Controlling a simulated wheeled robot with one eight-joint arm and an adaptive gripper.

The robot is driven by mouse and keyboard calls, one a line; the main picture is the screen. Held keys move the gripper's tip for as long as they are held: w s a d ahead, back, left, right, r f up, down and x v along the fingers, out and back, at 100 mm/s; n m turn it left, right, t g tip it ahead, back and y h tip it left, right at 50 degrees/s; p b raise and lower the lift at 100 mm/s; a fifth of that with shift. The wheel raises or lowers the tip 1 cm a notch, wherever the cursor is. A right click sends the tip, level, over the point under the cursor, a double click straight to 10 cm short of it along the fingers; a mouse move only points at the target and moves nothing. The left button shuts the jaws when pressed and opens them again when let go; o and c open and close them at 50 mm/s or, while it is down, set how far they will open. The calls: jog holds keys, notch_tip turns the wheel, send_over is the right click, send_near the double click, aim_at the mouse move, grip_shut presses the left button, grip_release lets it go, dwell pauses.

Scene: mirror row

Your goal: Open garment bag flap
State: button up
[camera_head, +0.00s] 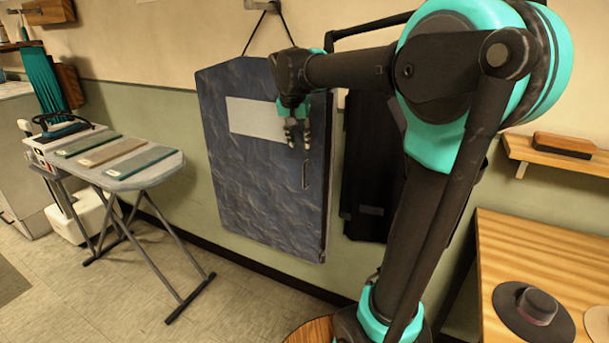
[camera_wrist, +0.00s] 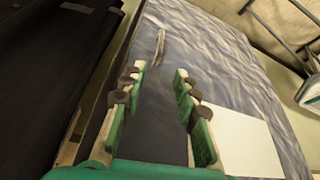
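The garment bag (camera_head: 250,185) hangs on the wall, dark blue with a wrinkled surface and a white label panel (camera_head: 255,118). Its flap looks closed, and a slim handle (camera_head: 306,175) stands near its right edge. My gripper (camera_head: 298,134) is in front of the upper right part of the bag, above the handle, with fingers pointing down. In the wrist view the fingers (camera_wrist: 159,82) are apart with nothing between them. The handle (camera_wrist: 159,48) lies beyond the fingertips there, and the white panel (camera_wrist: 235,140) is at the right. Whether the fingers touch the bag cannot be told.
A dark garment (camera_head: 366,180) hangs just right of the bag, partly behind my arm. An ironing board (camera_head: 115,158) with an iron (camera_head: 62,125) stands at the left. A wooden table (camera_head: 560,255) with a hat (camera_head: 535,308) is at the right, below a shelf (camera_head: 550,155). Floor below the bag is clear.

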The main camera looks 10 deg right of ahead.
aim_at(304, 170)
jog(key=x, duration=1.7)
jog(key=shift+w, duration=0.15)
jog(key=shift+c, duration=0.6)
grip_shut()
